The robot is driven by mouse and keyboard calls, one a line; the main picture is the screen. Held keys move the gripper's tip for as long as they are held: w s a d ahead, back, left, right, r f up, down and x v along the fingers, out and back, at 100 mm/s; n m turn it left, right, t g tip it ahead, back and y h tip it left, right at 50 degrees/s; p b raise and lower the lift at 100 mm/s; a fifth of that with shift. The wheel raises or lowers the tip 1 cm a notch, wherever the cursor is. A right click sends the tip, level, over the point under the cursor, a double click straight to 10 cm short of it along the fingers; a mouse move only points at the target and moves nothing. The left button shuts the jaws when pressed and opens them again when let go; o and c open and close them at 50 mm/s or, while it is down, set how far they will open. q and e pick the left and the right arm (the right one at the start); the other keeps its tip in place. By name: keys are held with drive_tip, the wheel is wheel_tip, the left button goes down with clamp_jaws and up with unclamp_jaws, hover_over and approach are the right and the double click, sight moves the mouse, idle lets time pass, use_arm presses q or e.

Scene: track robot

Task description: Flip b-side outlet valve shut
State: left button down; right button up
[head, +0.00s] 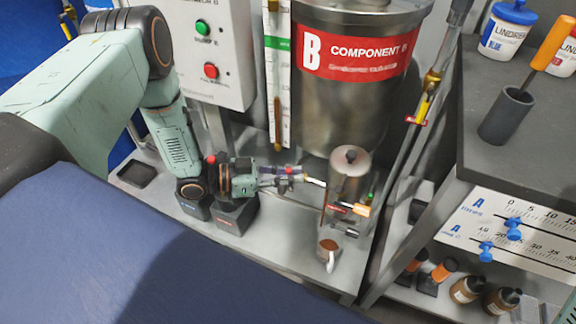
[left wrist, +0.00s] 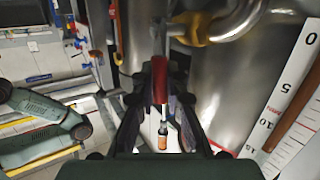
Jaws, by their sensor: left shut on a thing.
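My left gripper (head: 298,177) reaches in below the steel component B tank (head: 340,105). In the left wrist view its dark fingers (left wrist: 160,85) are shut on a narrow red piece, which looks like the valve's lever (left wrist: 160,78). A brass-coloured valve body or fitting (left wrist: 198,27) and a steel pipe sit just beyond the fingertips. In the head view the valve is small and mostly hidden by the gripper, so the lever's angle cannot be told. My right gripper is not in view.
A small steel pot (head: 348,178) with a black knob stands right of the gripper. A brown cup (head: 328,247) is in front of it. A sight tube with a scale (head: 280,70) hangs left of the tank. A dark bench (head: 478,135) stands at the right.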

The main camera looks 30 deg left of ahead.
use_arm(q)
drive_tip(key=shift+d+g+y+p, duration=0.2)
drive_tip(key=shift+g+y+p, duration=0.15)
drive_tip(key=shift+p, duration=0.35)
drive_tip(key=shift+f, duration=0.1)
drive_tip(key=c, duration=1.3)
unclamp_jaws()
drive_tip(key=shift+c, duration=0.2)
drive_tip(key=shift+a, duration=0.1)
drive_tip(key=v, duration=1.2)
drive_tip(key=shift+s, duration=0.15)
drive_tip(key=shift+f, duration=0.1)
